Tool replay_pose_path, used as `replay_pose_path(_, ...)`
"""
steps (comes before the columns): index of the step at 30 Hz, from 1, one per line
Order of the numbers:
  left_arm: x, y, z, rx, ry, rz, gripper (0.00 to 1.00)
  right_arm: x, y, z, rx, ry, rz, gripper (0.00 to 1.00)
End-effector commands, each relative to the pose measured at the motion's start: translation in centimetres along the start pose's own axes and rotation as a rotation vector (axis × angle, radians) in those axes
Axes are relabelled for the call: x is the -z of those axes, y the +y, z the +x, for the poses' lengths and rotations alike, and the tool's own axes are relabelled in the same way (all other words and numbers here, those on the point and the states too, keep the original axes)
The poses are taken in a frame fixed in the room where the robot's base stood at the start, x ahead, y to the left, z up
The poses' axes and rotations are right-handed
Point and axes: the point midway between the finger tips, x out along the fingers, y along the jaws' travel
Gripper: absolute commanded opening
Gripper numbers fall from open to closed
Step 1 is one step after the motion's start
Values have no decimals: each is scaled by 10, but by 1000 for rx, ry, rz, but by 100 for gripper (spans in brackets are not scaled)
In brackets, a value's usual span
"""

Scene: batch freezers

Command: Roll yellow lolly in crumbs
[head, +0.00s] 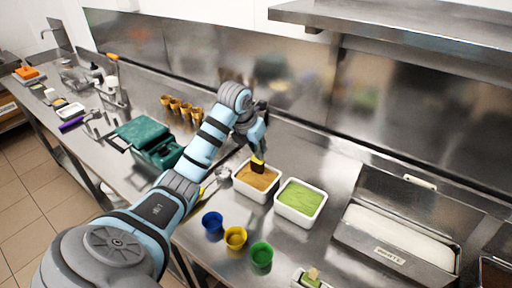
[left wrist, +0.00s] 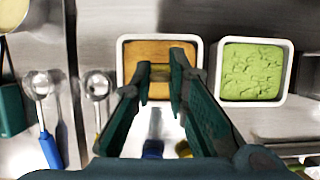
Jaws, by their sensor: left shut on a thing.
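My left gripper (head: 259,145) reaches in from the left and is shut on the yellow lolly (head: 258,157). The lolly hangs below the fingers, with a yellow upper part and a dark brown lower end. It is over the white tub of orange-brown crumbs (head: 256,180), its lower end at or just above the crumbs; I cannot tell if it touches. In the left wrist view the fingertips (left wrist: 162,72) are over the crumb tub (left wrist: 122,58), with a little yellow between them. My right gripper is not in view.
A white tub of green crumbs (head: 300,198) stands close to the right. Blue (head: 212,222), yellow (head: 235,238) and green (head: 261,255) cups stand in front. A steel pan labelled WHITE (head: 390,254) is at the right. A teal box (head: 158,150) and several brown cones (head: 180,107) are left.

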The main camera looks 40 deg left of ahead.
Motion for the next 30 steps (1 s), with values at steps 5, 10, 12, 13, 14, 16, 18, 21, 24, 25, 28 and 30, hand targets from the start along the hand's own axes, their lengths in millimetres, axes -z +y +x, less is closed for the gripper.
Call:
replay_pose_path(5, 2, 0, 1, 1, 0, 5, 0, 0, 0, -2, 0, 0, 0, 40)
replay_pose_path(10, 2, 0, 2, 2, 0, 5, 0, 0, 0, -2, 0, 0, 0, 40)
replay_pose_path(12, 2, 0, 2, 2, 0, 5, 0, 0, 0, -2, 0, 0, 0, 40)
replay_pose_path(13, 2, 0, 2, 2, 0, 5, 0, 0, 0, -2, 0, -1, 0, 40)
replay_pose_path(14, 2, 0, 2, 2, 0, 5, 0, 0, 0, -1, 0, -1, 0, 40)
replay_pose_path(16, 2, 0, 3, 2, 0, 5, 0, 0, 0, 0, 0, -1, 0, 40)
replay_pose_path(18, 3, 0, 6, 2, 0, 5, 0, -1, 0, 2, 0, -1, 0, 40)
replay_pose_path(21, 6, 0, 13, 2, 0, 5, 0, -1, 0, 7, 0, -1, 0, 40)
replay_pose_path(24, 10, 0, 20, 2, 0, 5, 0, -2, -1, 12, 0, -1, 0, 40)
replay_pose_path(25, 10, 0, 23, 2, 0, 5, 0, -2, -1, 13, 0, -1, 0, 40)
replay_pose_path(28, 14, 0, 30, 2, 1, 5, 0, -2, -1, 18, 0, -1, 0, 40)
replay_pose_path(30, 16, 0, 34, 2, 1, 5, 0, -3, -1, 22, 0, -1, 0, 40)
